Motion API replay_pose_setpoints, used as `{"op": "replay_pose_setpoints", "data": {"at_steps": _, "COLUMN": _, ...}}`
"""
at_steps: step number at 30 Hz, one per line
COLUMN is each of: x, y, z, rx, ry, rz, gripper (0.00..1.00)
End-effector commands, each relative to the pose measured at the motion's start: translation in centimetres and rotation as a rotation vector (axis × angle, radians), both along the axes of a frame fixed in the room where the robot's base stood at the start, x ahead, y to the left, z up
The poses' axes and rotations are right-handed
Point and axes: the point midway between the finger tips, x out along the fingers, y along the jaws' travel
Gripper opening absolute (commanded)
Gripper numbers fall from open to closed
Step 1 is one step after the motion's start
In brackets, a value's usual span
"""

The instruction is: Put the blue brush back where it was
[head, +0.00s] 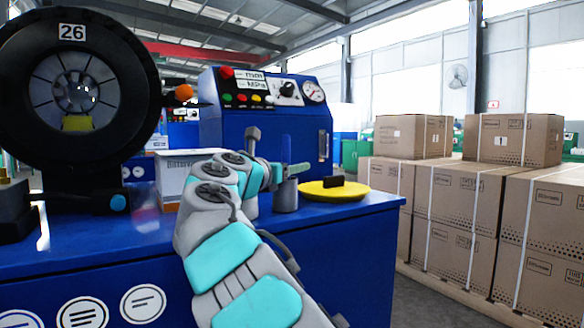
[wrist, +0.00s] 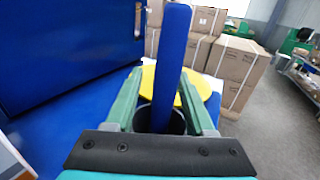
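The blue brush (head: 286,152) stands upright in a small grey cup (head: 286,197) on the blue bench top. In the wrist view its blue handle (wrist: 173,50) rises between my green fingers and its lower end is inside the dark cup (wrist: 161,121). My gripper (head: 287,171) is at the brush, just above the cup. In the wrist view, my gripper (wrist: 162,80) has its fingers on both sides of the handle. The brush's lower end is hidden in the cup.
A yellow disc (head: 318,189) with a black knob lies right of the cup. A grey bolt-like piece (head: 253,138) stands to the left. The round crimper (head: 75,140) and a white box (head: 176,180) are further left. Stacked cartons (head: 460,210) stand right.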

Motion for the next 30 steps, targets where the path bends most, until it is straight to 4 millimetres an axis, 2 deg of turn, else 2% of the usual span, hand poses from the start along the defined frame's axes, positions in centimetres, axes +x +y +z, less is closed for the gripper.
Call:
{"op": "replay_pose_setpoints", "data": {"at_steps": 20, "x": 0.1, "y": 0.1, "z": -0.7, "rx": 0.002, "ry": 0.001, "rz": 0.001, "gripper": 0.55}}
{"op": "replay_pose_setpoints", "data": {"at_steps": 22, "x": -0.5, "y": 0.3, "z": -0.1, "rx": -0.002, "ry": 0.001, "rz": 0.0, "gripper": 0.55}}
{"op": "replay_pose_setpoints", "data": {"at_steps": 30, "x": -2.5, "y": 1.4, "z": 0.1, "rx": -0.002, "ry": 0.001, "rz": -0.001, "gripper": 0.55}}
